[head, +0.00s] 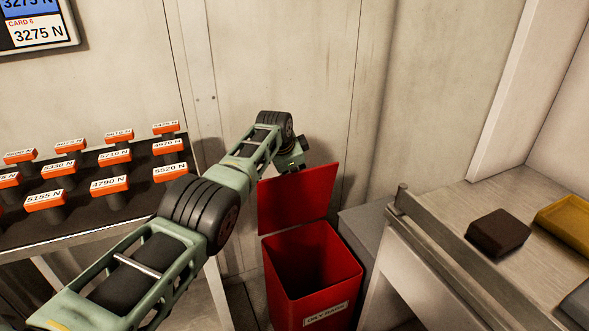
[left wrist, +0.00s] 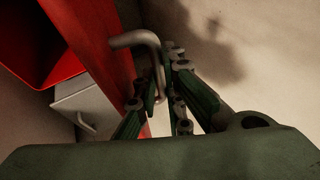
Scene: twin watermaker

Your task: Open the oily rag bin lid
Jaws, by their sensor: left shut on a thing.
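The red oily rag bin (head: 313,284) stands on the floor with a white label on its front. Its red lid (head: 296,198) is raised nearly upright at the back, and the dark inside of the bin shows. My left gripper (head: 297,158) is at the lid's upper edge, partly hidden by the arm and lid. In the left wrist view, the gripper (left wrist: 165,98) is shut on the grey bent lid handle (left wrist: 138,40). The lid (left wrist: 108,55) and the open bin (left wrist: 40,42) also show there. My right gripper is not in view.
A rack of orange labelled blocks (head: 110,186) stands at the left. A grey cabinet (head: 362,232) is right beside the bin. A workbench (head: 460,205) at the right holds a dark block (head: 498,232) and a yellow tray (head: 570,218). The wall is close behind the lid.

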